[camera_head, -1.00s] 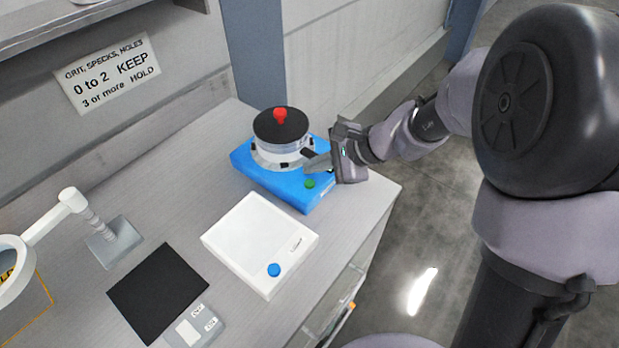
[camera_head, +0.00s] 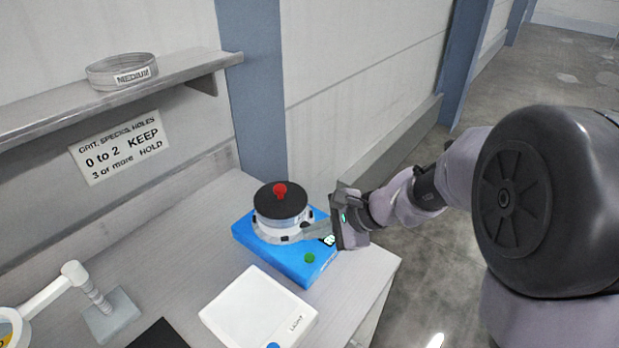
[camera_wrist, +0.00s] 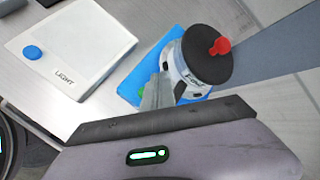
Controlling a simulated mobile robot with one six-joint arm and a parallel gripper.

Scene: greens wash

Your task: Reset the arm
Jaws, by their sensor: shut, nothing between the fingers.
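My gripper (camera_head: 309,233) is at the right side of the blue machine, its fingers pointing left toward the round container. In the wrist view the fingers (camera_wrist: 158,93) are together with nothing between them, close to the container. I cannot tell whether they touch it. The blue machine (camera_head: 268,257) stands on the bench, with a green button on its front. On it sits the white-sided container (camera_head: 283,226) with a black lid and red knob; it also shows in the wrist view (camera_wrist: 180,72).
A white light box (camera_head: 255,305) with a blue button lies in front of the machine. A magnifier lamp stand (camera_head: 110,314) is at the left. A shelf (camera_head: 150,82) holds a ring marked MEDIUM (camera_head: 122,73). A sign (camera_head: 120,148) hangs below. Open floor lies right of the bench.

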